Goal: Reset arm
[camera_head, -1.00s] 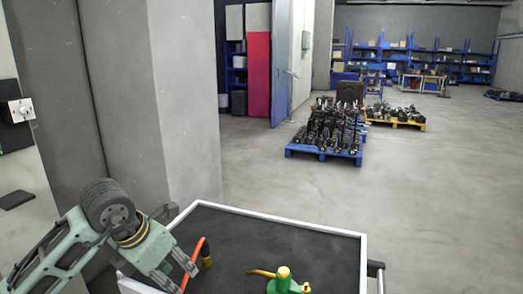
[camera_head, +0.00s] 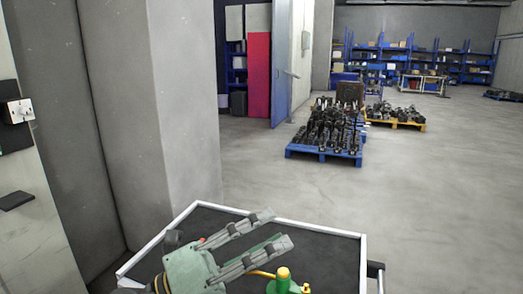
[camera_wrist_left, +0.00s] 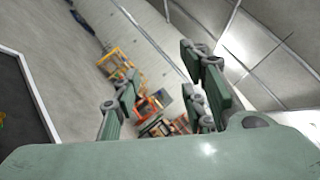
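My left gripper (camera_head: 280,228) reaches over the cart from the lower left, its two fingers pointing right with a gap between them. It is open and empty. In the left wrist view the fingers (camera_wrist_left: 160,88) also stand apart with nothing between them. A green and yellow screw jack (camera_head: 284,277) stands on the cart at the bottom edge, partly cut off, with an orange-yellow handle pointing left. The gripper is above and left of it, and I see no grip on it. A small red tip (camera_head: 202,239) shows behind the gripper; the rest is hidden. My right gripper is out of view.
The cart (camera_head: 330,228) has a dark top and white rim. A concrete pillar (camera_head: 183,110) stands close behind it at the left. Farther off are a blue pallet (camera_head: 322,153) and a yellow pallet (camera_head: 396,124) with dark parts. Open floor (camera_head: 440,190) lies to the right.

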